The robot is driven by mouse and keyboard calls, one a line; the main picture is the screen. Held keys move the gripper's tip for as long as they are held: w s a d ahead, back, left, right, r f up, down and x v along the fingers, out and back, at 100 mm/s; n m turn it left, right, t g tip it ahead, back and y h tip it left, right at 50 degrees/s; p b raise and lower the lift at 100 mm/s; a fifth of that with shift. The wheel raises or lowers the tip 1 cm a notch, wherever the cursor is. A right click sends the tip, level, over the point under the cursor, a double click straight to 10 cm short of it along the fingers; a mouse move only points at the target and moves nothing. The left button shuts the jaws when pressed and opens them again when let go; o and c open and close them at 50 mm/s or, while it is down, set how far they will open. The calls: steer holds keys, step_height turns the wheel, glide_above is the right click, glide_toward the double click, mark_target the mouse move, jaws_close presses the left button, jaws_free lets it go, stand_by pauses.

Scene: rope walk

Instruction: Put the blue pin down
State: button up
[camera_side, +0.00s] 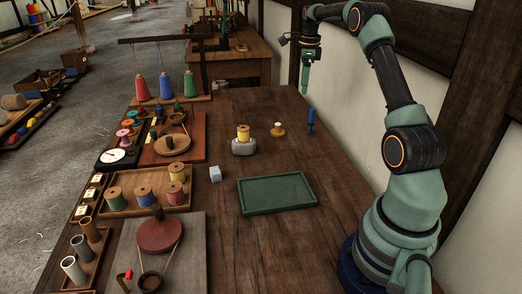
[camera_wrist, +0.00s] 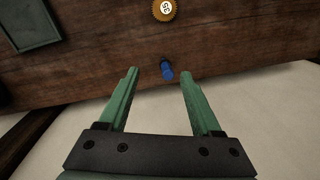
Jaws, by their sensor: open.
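The blue pin (camera_side: 311,121) stands upright on the wooden table near its right edge. In the wrist view the blue pin (camera_wrist: 167,70) shows from above, just beyond the gap between my fingertips. My gripper (camera_side: 305,78) is above the table and behind the pin in the side view, apart from it. In the wrist view my gripper (camera_wrist: 158,75) has its two green fingers spread wide, with nothing between them.
A green tray (camera_side: 277,193) lies nearer the front. A white wall (camera_side: 345,110) runs along the right. Bare table surrounds the pin.

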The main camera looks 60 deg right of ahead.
steer(key=a+r+n+t, duration=0.1)
steer(key=a+r+n, duration=0.2)
steer(key=a+n, duration=0.35)
steer(key=a+r+n+t, duration=0.1)
steer(key=a+r+n, duration=0.25)
steer(key=a, duration=0.55)
steer(key=a+r+n, duration=0.4)
steer(key=a+n, duration=0.1)
steer(key=a, duration=0.2)
steer(key=s+a+f+n+t, duration=0.2)
steer(key=s+a+f+n, duration=0.2)
steer(key=s+a+n, duration=0.8)
steer(key=a+n, duration=0.3)
steer(key=a, duration=0.1)
steer(key=shift+a+t+y, duration=0.25)
steer(key=shift+t+y, duration=0.05)
steer(key=shift+t, duration=0.1)
